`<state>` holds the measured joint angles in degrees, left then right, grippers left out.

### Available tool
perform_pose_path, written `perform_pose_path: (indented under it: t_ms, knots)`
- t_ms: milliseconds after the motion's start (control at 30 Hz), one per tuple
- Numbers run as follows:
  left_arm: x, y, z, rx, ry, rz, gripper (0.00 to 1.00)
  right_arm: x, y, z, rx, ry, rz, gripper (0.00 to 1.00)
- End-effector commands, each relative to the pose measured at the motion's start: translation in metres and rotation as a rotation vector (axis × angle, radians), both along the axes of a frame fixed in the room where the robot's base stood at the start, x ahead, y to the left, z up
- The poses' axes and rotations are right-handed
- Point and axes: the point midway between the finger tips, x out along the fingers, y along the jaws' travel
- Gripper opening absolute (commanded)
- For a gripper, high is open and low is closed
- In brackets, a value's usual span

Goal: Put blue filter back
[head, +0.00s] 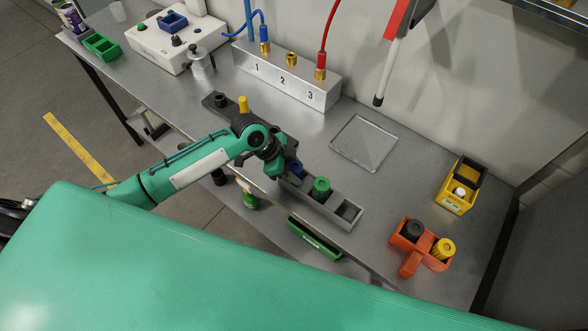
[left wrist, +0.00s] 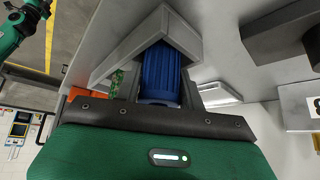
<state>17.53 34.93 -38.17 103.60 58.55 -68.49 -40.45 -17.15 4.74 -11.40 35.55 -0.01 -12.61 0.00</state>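The blue filter (head: 296,168) shows only partly in the head view, at the left end of the grey rack, beside my left gripper (head: 284,164). In the left wrist view the blue filter (left wrist: 160,74) is ribbed and sits right at the gripper's front edge, with grey walls (left wrist: 181,27) around its far side. I cannot tell whether it rests fully in the compartment. The grey rack (head: 335,204) holds a green filter (head: 321,188) beside the blue one. My right gripper is out of view.
An empty compartment (head: 348,211) is at the rack's right end. A clear tray (head: 364,143), an orange holder (head: 409,262) and a yellow box (head: 456,199) stand to the right. A numbered metal block (head: 290,77) stands behind. A yellow peg (head: 243,104) is near my arm.

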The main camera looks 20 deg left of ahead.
Motion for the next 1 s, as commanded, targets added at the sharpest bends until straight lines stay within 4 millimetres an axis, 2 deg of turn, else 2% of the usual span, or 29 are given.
perform_pose_path:
  t_ms: [33, 167, 233, 500, 700, 833, 1000]
  knots:
    - [-0.008, 0.001, -0.012, 0.012, 0.026, -0.002, 0.58, 0.0, 0.001, -0.002, 0.001, 0.0, 0.0, 0.36]
    - [-0.008, 0.001, -0.001, 0.012, 0.025, -0.003, 0.59, -0.001, 0.004, 0.004, 0.004, 0.001, -0.001, 0.36]
    - [-0.008, 0.007, 0.004, 0.014, 0.023, -0.002, 0.61, -0.001, 0.006, -0.002, 0.006, 0.0, -0.001, 0.36]
    - [-0.012, 0.038, 0.058, 0.012, 0.011, 0.0, 0.61, -0.001, 0.006, -0.019, 0.006, 0.0, 0.0, 0.36]
    - [-0.017, 0.056, 0.091, 0.008, 0.011, -0.001, 0.61, -0.001, 0.006, -0.027, 0.006, 0.001, 0.0, 0.36]
    - [-0.018, 0.062, 0.102, 0.006, 0.012, -0.001, 0.61, -0.001, 0.004, -0.029, 0.005, 0.001, 0.0, 0.36]
    - [-0.019, 0.063, 0.107, 0.005, 0.011, -0.001, 0.61, -0.001, 0.002, -0.029, 0.002, 0.001, 0.001, 0.36]
